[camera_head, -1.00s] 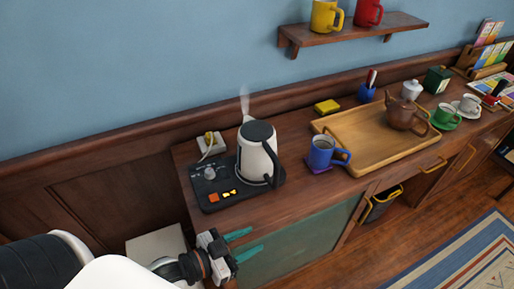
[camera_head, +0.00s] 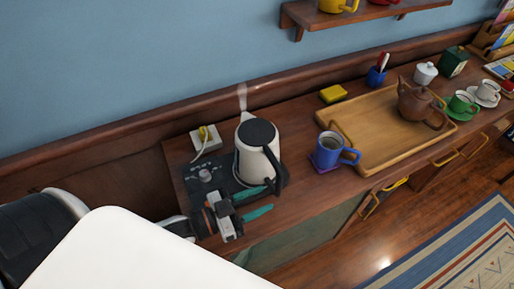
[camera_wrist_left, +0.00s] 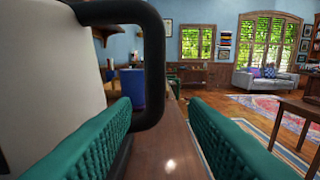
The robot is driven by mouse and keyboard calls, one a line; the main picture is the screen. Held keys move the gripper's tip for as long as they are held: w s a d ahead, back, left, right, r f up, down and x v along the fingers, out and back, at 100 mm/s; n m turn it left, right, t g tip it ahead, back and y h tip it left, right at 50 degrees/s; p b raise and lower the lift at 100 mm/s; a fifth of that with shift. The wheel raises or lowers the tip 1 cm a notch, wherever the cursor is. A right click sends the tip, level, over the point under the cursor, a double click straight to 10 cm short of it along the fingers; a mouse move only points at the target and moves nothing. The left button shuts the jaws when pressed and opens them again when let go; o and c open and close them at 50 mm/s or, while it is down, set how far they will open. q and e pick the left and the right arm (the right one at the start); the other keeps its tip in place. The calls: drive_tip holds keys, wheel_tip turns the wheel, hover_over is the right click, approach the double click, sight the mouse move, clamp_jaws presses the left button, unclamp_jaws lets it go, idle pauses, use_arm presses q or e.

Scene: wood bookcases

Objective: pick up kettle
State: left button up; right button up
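The kettle (camera_head: 252,160), cream with a black lid and black handle, stands upright on a dark panel (camera_head: 212,172) at the counter's left end. Steam rises behind it. My left gripper (camera_head: 266,199) is open at the kettle's front right, its teal fingers pointing right, low by the handle. In the left wrist view the open left gripper (camera_wrist_left: 160,103) has the kettle's black handle (camera_wrist_left: 154,65) showing in the gap between its fingers, nearer the left finger. The kettle's pale body (camera_wrist_left: 50,75) fills the left side there. Whether a finger touches the handle is unclear. My right gripper is not in view.
A blue mug (camera_head: 328,150) stands on a purple coaster just right of the kettle. Farther right, a wooden tray (camera_head: 375,148) holds a brown teapot (camera_head: 416,102). A yellow sponge (camera_head: 333,94) lies behind. A wall shelf (camera_head: 360,15) hangs above.

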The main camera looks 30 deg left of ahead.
sight(275, 191)
use_arm(q)
drive_tip(key=shift+x, duration=0.75)
drive_tip(key=shift+w+d, duration=0.15)
drive_tip(key=shift+w, duration=0.25)
drive_tip(key=shift+w+d, duration=0.1)
drive_tip(key=shift+w, duration=0.1)
drive_tip(key=p+x, duration=0.1)
drive_tip(key=x, duration=0.1)
drive_tip(key=r+p+x, duration=0.1)
drive_tip(key=x, duration=0.1)
drive_tip(key=shift+w, duration=0.15)
drive_tip(key=shift+w+d+f, duration=0.2)
drive_tip(key=shift+w+d, duration=0.05)
drive_tip(key=shift+w, duration=0.15)
drive_tip(key=shift+s, duration=0.1)
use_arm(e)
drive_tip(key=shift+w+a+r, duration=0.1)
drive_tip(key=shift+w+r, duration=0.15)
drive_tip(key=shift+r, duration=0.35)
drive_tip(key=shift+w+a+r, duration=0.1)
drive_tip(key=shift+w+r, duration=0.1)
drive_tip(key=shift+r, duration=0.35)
use_arm(q)
drive_tip(key=c, duration=0.6)
clamp_jaws()
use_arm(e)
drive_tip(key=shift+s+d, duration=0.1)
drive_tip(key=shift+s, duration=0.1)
